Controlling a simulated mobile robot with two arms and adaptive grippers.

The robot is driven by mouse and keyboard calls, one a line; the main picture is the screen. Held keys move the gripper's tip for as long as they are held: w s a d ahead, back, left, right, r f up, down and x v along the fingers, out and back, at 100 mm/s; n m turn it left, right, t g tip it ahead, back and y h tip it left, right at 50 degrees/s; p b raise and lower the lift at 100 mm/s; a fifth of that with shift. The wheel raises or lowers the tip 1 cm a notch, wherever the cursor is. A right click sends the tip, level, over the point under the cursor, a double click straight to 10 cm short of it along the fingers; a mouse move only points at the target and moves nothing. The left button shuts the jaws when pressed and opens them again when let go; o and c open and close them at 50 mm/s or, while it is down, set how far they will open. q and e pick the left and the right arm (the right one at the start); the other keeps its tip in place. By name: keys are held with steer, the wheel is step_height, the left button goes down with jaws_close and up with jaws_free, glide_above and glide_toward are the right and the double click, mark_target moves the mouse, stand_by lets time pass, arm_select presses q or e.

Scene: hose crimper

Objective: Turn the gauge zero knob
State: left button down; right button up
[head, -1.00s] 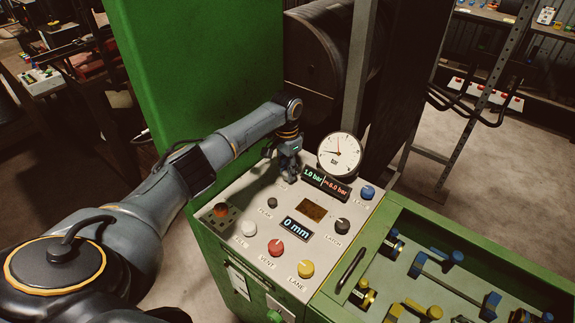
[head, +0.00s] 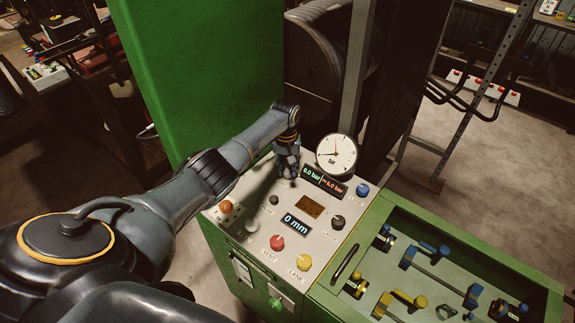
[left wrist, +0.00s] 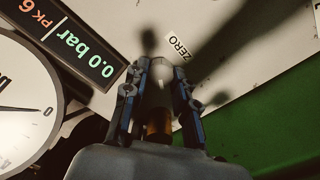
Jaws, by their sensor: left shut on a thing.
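My left gripper (head: 288,176) points down at the back left of the control panel (head: 247,193). In the left wrist view its fingers (left wrist: 160,92) are shut on the pale grey gauge zero knob (left wrist: 160,84), beside a label that reads ZERO (left wrist: 178,47). In the head view the fingers hide most of the knob. The round white gauge (head: 337,155) stands right of the gripper. The display (head: 324,182) below it reads 0.0 bar in the left wrist view (left wrist: 86,45). My right gripper is not in view.
Other controls share the panel: an orange button (head: 226,207), a red knob (head: 277,242), a yellow knob (head: 303,262), a black knob (head: 338,222) and a blue knob (head: 362,190). A green tray (head: 452,249) with fittings adjoins on the right. A tall green cabinet side rises behind my arm.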

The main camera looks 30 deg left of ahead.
mark_target(287, 170)
arm_select(q)
steer(key=shift+w+n, duration=0.1)
steer(key=shift+n, duration=0.3)
steer(key=c, duration=1.1)
jaws_free()
steer(key=shift+o, duration=0.2)
steer(key=shift+r, duration=0.1)
steer(key=shift+a+r, duration=0.15)
steer(key=shift+r, duration=3.8)
